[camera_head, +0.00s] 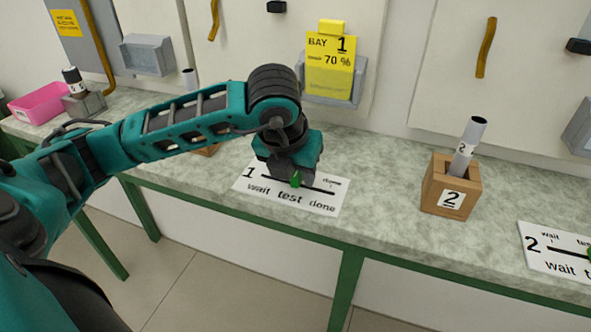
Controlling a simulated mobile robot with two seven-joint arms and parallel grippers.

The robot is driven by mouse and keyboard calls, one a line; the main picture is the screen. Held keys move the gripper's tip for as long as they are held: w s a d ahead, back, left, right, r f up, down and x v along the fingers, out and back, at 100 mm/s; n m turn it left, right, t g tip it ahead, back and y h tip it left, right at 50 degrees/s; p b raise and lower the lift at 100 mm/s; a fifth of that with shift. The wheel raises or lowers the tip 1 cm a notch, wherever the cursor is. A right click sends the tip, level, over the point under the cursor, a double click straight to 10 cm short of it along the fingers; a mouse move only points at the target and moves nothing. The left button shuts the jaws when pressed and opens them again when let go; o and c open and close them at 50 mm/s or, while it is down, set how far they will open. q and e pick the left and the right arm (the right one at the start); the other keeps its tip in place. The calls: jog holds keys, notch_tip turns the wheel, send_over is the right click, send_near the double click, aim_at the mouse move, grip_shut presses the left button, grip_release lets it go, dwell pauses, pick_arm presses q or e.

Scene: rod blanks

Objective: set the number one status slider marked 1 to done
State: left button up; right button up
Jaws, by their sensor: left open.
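The status slider marked 1 (318,205) is a white card flat on the bench, with a black track and the words wait, test and done. Its green knob (296,179) shows near the middle of the track, above the word test. My left gripper (291,181) is open and points down over the card, right at the knob. Its housing hides the upper middle of the card and part of the track. I cannot tell whether the fingers touch the knob. My right gripper is not in view.
A wooden block marked 2 (440,188) holds a grey rod (468,145) to the right. A second slider card (545,250) lies at the right edge. A yellow Bay 1 card (330,62) stands behind. A pink bin (42,103) is far left.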

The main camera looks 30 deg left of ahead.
pick_arm(q)
jog(key=shift+c, duration=0.2)
grip_shut()
dwell(0.4)
